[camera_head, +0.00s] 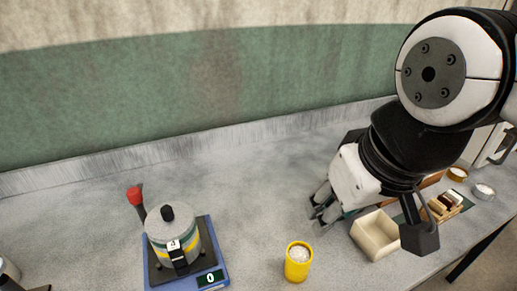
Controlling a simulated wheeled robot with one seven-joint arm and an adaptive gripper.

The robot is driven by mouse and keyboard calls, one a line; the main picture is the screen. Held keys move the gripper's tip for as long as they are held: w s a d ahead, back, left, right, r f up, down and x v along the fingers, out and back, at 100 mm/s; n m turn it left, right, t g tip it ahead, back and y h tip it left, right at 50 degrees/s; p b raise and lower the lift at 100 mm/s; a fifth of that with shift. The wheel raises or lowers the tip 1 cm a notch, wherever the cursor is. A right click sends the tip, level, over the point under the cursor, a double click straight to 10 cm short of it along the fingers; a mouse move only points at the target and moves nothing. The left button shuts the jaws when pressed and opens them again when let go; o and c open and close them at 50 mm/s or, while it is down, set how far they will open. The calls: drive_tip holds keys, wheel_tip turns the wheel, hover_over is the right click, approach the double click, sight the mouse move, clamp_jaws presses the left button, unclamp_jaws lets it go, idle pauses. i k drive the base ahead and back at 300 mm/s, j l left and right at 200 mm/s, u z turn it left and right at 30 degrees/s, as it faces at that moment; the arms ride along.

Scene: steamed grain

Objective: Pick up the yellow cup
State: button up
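The yellow cup (297,273) stands upright on the grey counter, near the bottom middle of the head view. It holds something pale and grainy. My gripper (320,211) is above the counter, behind and slightly right of the cup, and does not touch it. Its fingers point down and left. The small view and the angle hide whether they are apart.
A lidded pot (163,233) sits on a blue scale (221,262) reading 0, left of the cup. A pale open box (364,245) stands right of the cup. A wooden tray (463,208) and small round containers are farther right. Counter behind the pot is clear.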

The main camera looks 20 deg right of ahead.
sight(299, 254)
drive_tip(key=k+l+z, duration=0.15)
drive_tip(key=k+z, duration=0.25)
drive_tip(key=k, duration=0.25)
drive_tip(key=j+z, duration=0.25)
drive_tip(key=z, duration=0.15)
drive_tip(key=k+j+z, duration=0.15)
drive_tip(key=z, duration=0.2)
drive_tip(key=k+j+z, duration=0.15)
drive_tip(key=z, duration=0.25)
drive_tip(key=k+j, duration=0.75)
drive_tip(key=j, duration=0.3)
